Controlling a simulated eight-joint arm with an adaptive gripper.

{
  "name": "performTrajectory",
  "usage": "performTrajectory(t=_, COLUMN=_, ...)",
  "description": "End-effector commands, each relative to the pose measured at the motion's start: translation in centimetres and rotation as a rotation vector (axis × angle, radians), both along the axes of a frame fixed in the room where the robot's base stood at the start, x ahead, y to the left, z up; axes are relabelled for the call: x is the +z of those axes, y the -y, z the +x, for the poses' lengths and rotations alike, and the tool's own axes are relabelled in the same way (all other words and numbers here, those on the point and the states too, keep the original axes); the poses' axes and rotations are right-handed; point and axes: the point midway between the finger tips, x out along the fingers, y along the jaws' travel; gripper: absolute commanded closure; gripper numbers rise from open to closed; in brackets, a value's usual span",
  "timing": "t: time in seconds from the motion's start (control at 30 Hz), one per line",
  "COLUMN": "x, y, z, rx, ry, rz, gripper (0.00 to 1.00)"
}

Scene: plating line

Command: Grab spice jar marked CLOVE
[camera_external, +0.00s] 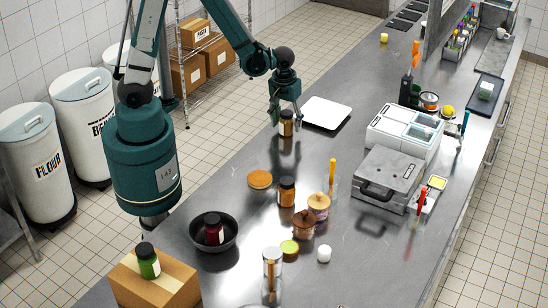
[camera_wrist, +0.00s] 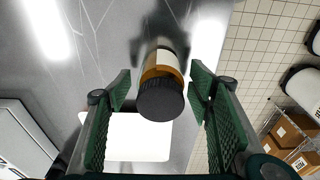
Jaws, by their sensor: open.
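An amber jar with a black lid and a pale label (camera_external: 286,124) stands upright on the steel counter, below my gripper (camera_external: 286,108). In the wrist view the jar (camera_wrist: 160,98) shows its ribbed black lid between the two green fingers of my gripper (camera_wrist: 160,88). The fingers are open, with a gap on both sides of the jar. Its label text cannot be read. A similar amber jar with a black lid (camera_external: 287,192) stands nearer on the counter. A red jar (camera_external: 214,230) sits in a black bowl. I cannot read which says CLOVE.
A white tray (camera_external: 326,112) lies just right of the jar below my gripper. Nearer are an orange disc (camera_external: 260,179), lidded pots (camera_external: 304,225) and a glass jar (camera_external: 272,262). A grey press (camera_external: 387,178) stands on the right. Counter between jar and press is mostly clear.

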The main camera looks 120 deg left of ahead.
Motion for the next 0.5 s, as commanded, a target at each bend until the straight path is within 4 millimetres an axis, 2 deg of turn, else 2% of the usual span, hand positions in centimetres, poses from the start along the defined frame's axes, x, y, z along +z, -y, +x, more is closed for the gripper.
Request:
performTrajectory(t=0.2, x=-1.4, y=-0.2, z=0.0, rx=0.0, ry=0.0, rz=0.0, gripper=0.48)
performTrajectory(t=0.5, x=-1.8, y=-0.2, z=0.0, rx=0.0, ry=0.0, rz=0.0, gripper=0.48)
